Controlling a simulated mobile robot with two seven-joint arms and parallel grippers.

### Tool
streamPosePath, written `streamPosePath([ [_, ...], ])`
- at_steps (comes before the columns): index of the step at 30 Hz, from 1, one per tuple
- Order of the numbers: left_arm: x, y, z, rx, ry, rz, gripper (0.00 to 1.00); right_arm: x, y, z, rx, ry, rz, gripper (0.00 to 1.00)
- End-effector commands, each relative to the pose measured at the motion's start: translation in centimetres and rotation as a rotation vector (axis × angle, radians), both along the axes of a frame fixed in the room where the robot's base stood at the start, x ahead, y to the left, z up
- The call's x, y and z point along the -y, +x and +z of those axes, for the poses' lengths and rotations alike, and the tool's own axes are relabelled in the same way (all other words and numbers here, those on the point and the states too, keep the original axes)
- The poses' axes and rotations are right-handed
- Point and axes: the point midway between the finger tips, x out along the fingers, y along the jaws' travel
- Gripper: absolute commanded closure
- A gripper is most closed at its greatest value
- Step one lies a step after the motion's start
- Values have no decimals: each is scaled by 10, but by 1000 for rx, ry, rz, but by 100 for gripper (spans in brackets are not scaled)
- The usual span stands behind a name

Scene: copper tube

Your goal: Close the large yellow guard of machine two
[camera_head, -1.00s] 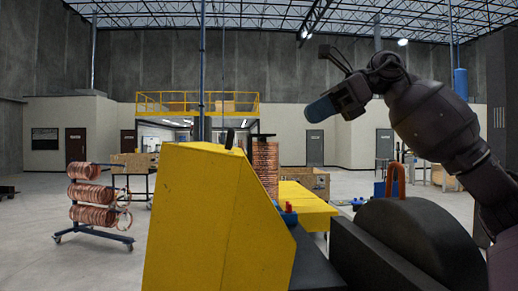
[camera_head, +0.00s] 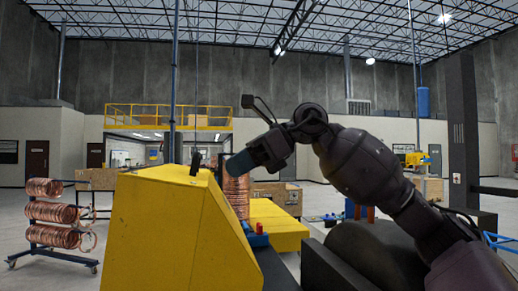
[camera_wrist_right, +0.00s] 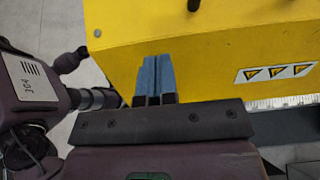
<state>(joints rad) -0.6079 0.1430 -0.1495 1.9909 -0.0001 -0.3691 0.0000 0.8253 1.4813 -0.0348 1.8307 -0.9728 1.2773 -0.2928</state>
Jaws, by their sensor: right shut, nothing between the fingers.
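The large yellow guard (camera_head: 165,235) stands in the lower left of the head view, a big box with sloping faces and a dark handle or knob on top. It also fills the upper part of the right wrist view (camera_wrist_right: 215,45). My right gripper (camera_head: 236,167) is just right of the guard's top, with its blue fingertips pointing left and down. In the wrist view its two blue fingers (camera_wrist_right: 153,76) are shut together with nothing between them, overlapping the yellow face. I cannot tell whether they touch it. My left gripper is not in view.
A copper coil stack (camera_head: 238,196) and a lower yellow block (camera_head: 275,225) stand behind the guard. A dark rounded machine part (camera_head: 375,255) lies to the right, under my right arm. A rack of copper coils (camera_head: 52,225) stands far left. Open floor lies beyond.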

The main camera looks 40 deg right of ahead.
Motion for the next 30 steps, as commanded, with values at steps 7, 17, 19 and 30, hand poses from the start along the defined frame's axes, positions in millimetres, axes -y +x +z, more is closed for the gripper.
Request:
streamPosePath([
  [7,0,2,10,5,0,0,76,-21,13,-14,-1,0,2,100],
  [17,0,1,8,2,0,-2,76,-26,16,-18,-1,1,0,100],
  [19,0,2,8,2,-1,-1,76,-26,16,-18,-1,0,-1,100],
  [30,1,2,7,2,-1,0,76,-28,17,-19,-1,1,0,100],
])
